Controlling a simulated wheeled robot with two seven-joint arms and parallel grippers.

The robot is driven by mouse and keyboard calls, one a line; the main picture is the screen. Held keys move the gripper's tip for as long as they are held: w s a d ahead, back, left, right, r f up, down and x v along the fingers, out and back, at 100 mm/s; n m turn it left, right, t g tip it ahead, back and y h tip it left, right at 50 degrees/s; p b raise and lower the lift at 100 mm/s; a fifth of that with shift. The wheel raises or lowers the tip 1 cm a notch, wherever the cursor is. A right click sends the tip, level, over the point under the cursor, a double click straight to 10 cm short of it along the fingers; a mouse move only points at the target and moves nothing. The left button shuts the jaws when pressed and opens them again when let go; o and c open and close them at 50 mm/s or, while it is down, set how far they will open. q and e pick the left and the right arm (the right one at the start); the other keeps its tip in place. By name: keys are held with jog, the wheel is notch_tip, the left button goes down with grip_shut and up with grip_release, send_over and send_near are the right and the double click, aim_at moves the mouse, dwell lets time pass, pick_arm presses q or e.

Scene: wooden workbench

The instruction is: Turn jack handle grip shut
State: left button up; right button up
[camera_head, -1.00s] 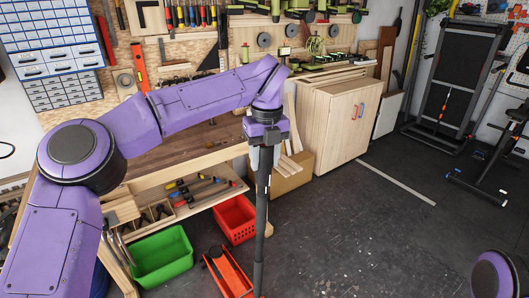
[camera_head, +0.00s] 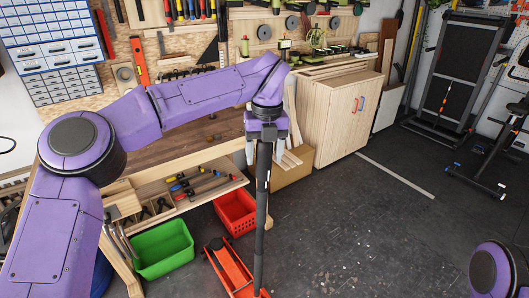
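The jack handle is a long dark pole with a black grip (camera_head: 261,215), hanging nearly upright in front of the cabinet side and the floor. My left gripper (camera_head: 264,144) is at the top of the handle, with its fingers on either side of it, shut on it. The red floor jack (camera_head: 230,268) lies on the dark floor below, and the handle's lower end overlaps its near end in the picture. I cannot tell how the handle joins the jack. My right gripper is not in view; only a purple part of my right arm shows at the lower right.
A green bin (camera_head: 163,250) and a red basket (camera_head: 236,211) stand on the floor under the workbench (camera_head: 190,142). A wooden cabinet (camera_head: 337,125) stands behind the handle. The floor (camera_head: 370,240) to the right is clear. A treadmill (camera_head: 447,80) stands at the back right.

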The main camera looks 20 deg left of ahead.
pick_arm(q)
jog(key=r, duration=1)
jog(key=shift+d+r, duration=0.3)
jog(key=shift+f, duration=0.1)
